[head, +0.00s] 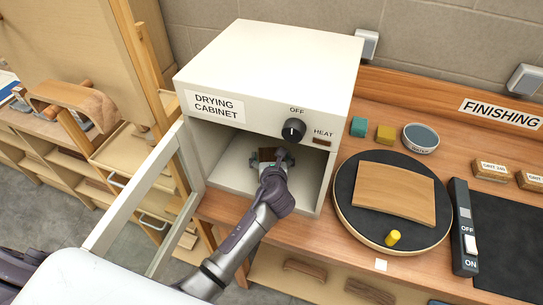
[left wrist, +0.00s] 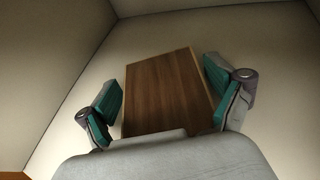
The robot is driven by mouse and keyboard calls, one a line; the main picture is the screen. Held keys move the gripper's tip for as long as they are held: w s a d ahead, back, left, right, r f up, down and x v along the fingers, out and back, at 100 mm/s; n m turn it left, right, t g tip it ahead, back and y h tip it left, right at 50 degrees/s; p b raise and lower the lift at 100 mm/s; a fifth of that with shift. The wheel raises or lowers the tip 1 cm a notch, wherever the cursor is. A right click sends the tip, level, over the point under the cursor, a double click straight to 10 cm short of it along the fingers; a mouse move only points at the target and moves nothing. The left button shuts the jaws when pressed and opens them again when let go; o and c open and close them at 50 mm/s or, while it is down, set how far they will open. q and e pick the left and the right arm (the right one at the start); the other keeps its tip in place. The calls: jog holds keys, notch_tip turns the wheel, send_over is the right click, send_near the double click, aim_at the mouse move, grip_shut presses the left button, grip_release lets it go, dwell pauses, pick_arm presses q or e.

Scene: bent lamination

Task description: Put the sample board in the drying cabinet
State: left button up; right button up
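The drying cabinet (head: 265,55) is white, and its door (head: 135,190) stands open to the left. The sample board, a dark brown wooden piece (head: 267,154), is inside the cabinet; the left wrist view shows its broad face (left wrist: 168,92) against the pale interior. My left gripper (head: 270,160) reaches into the cabinet. Its green-padded fingers (left wrist: 163,95) are spread on either side of the board, with narrow gaps visible along its edges. The board's near end is hidden behind the gripper's body. My right gripper is not in view.
A round black turntable (head: 350,225) right of the cabinet carries a curved light board (head: 395,193) and a yellow knob (head: 393,238). A switch strip (head: 464,228) stands beside it. A shelf with curved pieces (head: 75,100) is at left. The cabinet's side walls closely flank my arm.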

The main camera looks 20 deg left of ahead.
pick_arm(q)
jog(key=shift+r, duration=0.1)
jog(key=v, duration=1.2)
jog(key=shift+r+b, duration=0.1)
jog(key=shift+b, duration=0.25)
